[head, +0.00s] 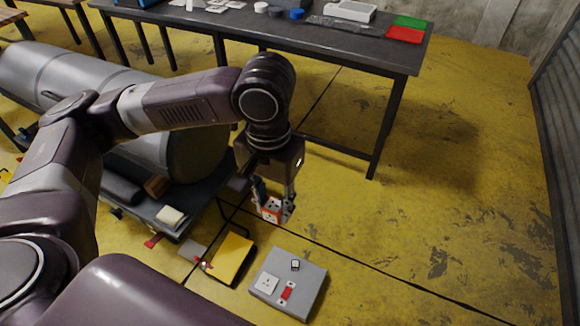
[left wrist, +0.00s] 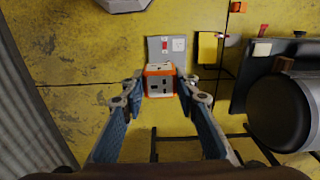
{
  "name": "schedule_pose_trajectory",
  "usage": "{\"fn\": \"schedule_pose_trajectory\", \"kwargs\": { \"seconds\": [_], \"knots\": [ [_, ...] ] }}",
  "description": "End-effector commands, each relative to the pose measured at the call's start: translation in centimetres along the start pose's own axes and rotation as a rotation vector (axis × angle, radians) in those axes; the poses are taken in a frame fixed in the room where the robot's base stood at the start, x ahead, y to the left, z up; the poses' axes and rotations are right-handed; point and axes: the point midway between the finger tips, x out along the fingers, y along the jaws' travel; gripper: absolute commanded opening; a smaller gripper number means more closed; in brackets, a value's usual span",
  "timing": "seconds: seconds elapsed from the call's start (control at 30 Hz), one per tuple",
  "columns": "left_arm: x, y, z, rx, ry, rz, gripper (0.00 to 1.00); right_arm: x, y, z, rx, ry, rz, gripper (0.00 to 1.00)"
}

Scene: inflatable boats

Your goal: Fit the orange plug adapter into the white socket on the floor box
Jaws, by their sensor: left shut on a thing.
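My left gripper (head: 274,214) is shut on the orange plug adapter (head: 268,210), a small block with white faces and an orange band. The left wrist view shows the adapter (left wrist: 159,82) between the two fingertips, with dark openings in its white face. The grey floor box (head: 312,278) lies on the yellow floor, below and nearer in the head view. Its white socket (head: 267,284) is at the left of its top. The adapter is above the floor, apart from the box. In the left wrist view the socket (left wrist: 178,45) lies beyond the adapter. My right gripper is not seen.
A red switch (head: 288,291) and a small black-and-white piece (head: 295,265) are on the floor box. A yellow case (head: 233,257) lies to its left. A low platform (head: 190,218) bears a large grey cylinder (head: 200,150). Open floor lies to the right.

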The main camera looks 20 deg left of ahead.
Motion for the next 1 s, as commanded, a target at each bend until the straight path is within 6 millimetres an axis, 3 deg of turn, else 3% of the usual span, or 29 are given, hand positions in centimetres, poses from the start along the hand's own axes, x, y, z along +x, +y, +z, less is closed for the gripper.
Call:
{"fn": "schedule_pose_trajectory", "kwargs": {
  "seconds": [0.6,0.8,1.0],
  "knots": [
    [-8.2,10.6,-3.5,0.563,0.003,0.000,0.07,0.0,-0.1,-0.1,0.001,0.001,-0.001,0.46],
    [-9.5,12.2,-4.1,0.661,0.001,-0.001,0.07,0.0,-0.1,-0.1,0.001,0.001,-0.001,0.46],
    [-9.7,12.5,-4.1,0.679,0.000,-0.001,0.07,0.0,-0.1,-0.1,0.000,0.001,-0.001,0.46]
  ]
}}
